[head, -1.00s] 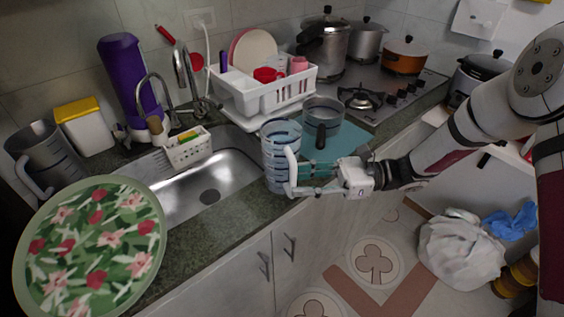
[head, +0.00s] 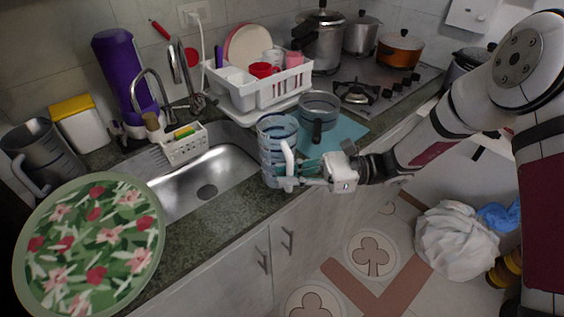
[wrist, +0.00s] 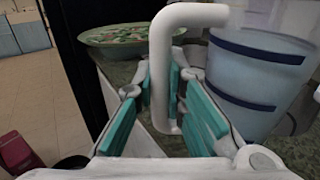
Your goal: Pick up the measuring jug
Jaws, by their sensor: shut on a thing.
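The clear measuring jug (head: 270,153) with dark blue bands stands upright at the counter's front edge, right of the sink. Its white handle (wrist: 160,75) faces me and lies between the teal finger pads in the wrist view. My gripper (head: 303,174) is shut on this handle. The jug's body (wrist: 255,85) is to the right of the fingers in the wrist view. The jug's base is partly hidden by the gripper in the head view, and I cannot tell whether it is clear of the counter.
A dark saucepan (head: 321,104) stands just behind the jug on a teal mat (head: 350,131). The sink (head: 225,180) is to the left. A floral round tray (head: 95,245) and a grey jug (head: 45,150) are farther left. A white dish rack (head: 280,95) stands behind.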

